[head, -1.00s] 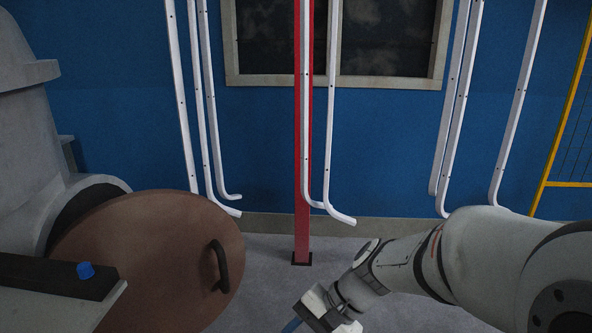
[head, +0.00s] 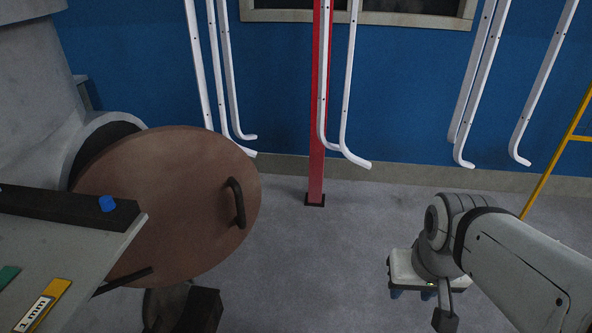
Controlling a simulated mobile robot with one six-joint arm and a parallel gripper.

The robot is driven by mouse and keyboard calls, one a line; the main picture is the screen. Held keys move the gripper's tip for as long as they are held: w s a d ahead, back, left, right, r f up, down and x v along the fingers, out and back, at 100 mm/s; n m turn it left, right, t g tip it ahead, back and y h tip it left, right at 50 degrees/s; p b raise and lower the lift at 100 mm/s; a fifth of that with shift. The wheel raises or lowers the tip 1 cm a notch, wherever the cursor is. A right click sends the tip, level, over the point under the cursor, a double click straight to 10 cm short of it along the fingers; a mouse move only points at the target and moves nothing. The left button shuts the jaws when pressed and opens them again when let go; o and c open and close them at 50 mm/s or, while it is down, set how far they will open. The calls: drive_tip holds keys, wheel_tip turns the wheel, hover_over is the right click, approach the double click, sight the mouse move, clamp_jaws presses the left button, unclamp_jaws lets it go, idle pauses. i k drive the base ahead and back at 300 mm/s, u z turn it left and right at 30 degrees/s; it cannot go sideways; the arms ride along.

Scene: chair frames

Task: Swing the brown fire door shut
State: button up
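The brown fire door (head: 165,205) is a round disc standing ajar in front of the round mouth (head: 97,142) of a grey boiler-like body at the left. A dark bar handle (head: 236,203) is on the door's right side. The dark mouth shows behind the door's upper left edge; the rest is hidden by the door. My gripper (head: 411,294) is well to the right of the door, over the grey floor, touching nothing. Its two blue fingertips show apart with nothing between them.
A grey table (head: 75,262) with a black bar and blue knob (head: 106,203) covers the door's lower left. A red post (head: 318,130) and hanging white chair frames (head: 357,100) stand behind. Floor between door and gripper is clear.

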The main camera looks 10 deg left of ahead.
sight(199, 192)
drive_tip(key=z, duration=1.25)
drive_tip(key=k, duration=1.2)
drive_tip(key=u, duration=1.25)
drive_tip(key=i, duration=1)
drive_tip(key=u, duration=0.05)
